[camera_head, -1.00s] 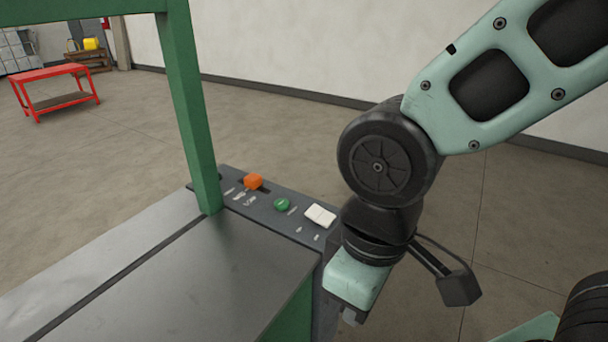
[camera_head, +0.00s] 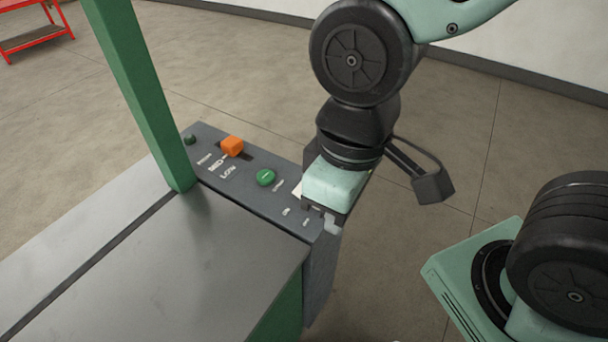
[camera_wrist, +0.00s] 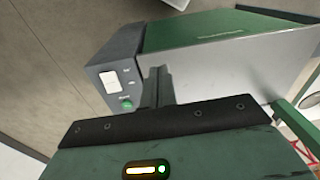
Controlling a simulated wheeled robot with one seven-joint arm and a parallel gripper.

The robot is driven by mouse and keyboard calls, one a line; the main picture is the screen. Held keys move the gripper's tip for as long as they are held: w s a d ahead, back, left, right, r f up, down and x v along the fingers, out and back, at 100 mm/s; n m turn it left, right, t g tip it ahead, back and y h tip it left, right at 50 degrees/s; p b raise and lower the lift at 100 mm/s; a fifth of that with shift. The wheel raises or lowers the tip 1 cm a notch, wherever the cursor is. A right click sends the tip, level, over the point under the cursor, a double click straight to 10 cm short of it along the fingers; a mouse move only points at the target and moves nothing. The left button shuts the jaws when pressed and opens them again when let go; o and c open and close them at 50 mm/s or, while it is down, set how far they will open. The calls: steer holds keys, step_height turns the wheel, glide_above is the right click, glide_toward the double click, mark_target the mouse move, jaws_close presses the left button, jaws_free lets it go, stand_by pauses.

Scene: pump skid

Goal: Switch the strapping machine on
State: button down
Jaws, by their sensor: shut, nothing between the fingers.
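The strapping machine (camera_head: 190,270) has a grey metal top, a green frame and a dark control panel (camera_head: 240,185) along its far right edge. On the panel are an orange slider knob (camera_head: 232,146), a round green button (camera_head: 265,177) and a white rocker switch. Only a sliver of the rocker shows beside my gripper in the head view. The wrist view shows the white rocker (camera_wrist: 109,82) whole, with the green button (camera_wrist: 127,103) below it. My gripper (camera_head: 331,226) is shut and empty over the panel's near right end. Whether its fingertips touch anything cannot be told.
A green upright post (camera_head: 140,95) rises beside the panel's left end. A red cart (camera_head: 35,38) stands far off at the upper left.

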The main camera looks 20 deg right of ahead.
steer(key=w+d+f+m+t+b, duration=0.1)
steer(key=w+d+f+m, duration=0.3)
steer(key=w+m, duration=0.5)
steer(key=w+d+f+m+t+y+b, duration=0.1)
steer(key=w+d+f+m+b, duration=0.3)
steer(key=w+m, duration=0.5)
steer(key=w+f, duration=0.1)
steer(key=w, duration=0.4)
steer(key=shift+w+d+f+m, duration=0.15)
steer(key=shift+w+d+m, duration=0.1)
steer(key=shift+w+m, duration=0.05)
steer(key=x, duration=1.4)
steer(key=shift+w+a+b, duration=0.15)
steer(key=shift+w+b, duration=0.1)
steer(key=shift+b, duration=0.1)
